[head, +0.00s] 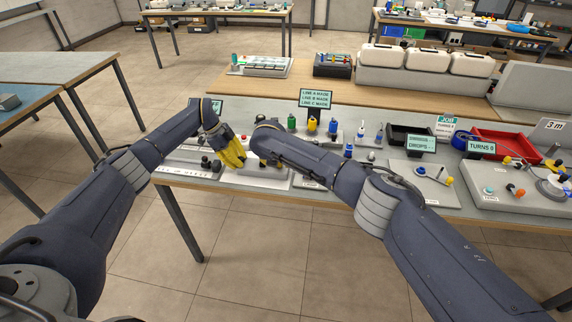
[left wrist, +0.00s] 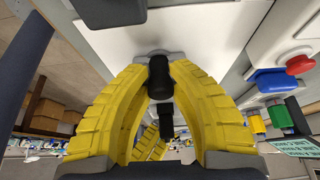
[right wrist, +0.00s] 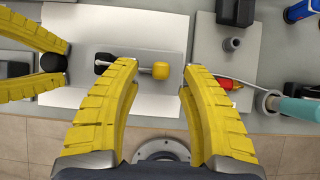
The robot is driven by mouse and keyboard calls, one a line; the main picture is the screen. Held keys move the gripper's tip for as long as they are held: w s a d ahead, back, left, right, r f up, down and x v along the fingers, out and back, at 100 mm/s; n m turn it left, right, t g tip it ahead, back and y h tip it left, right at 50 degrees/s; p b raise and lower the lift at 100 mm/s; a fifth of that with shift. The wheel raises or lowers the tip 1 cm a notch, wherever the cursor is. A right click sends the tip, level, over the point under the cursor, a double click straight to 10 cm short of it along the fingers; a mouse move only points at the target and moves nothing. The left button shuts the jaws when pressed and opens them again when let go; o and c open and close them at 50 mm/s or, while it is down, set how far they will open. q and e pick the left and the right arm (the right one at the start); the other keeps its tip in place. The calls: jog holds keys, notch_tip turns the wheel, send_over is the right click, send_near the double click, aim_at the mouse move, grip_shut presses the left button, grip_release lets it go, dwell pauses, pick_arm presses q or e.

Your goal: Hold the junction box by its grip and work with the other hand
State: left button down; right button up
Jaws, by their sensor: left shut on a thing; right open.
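The grey junction box (right wrist: 125,62) lies on a white sheet in the right wrist view. It carries a black part (right wrist: 103,62) and a rod ending in a yellow knob (right wrist: 161,70). My left gripper (left wrist: 158,95) is shut on a black rounded grip (left wrist: 159,75) at the box's left end, which also shows in the right wrist view (right wrist: 53,62). My right gripper (right wrist: 159,75) is open and empty, its fingers apart on either side of the yellow knob; I cannot tell its height above it. In the head view the left gripper (head: 232,154) is seen; the right arm mostly hides the box.
To the right are a black tray (head: 409,134), a red tray (head: 502,144) and a grey plate (head: 420,183) with knobs.

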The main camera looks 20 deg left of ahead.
jog(key=a+v, duration=0.1)
jog(key=v, duration=0.8)
jog(key=shift+s+d+r, duration=0.3)
jog(key=shift+d+r, duration=0.05)
jog(key=shift+d, duration=0.15)
pick_arm(q)
jog(key=c, duration=1.2)
grip_release()
jog(key=shift+f, duration=0.1)
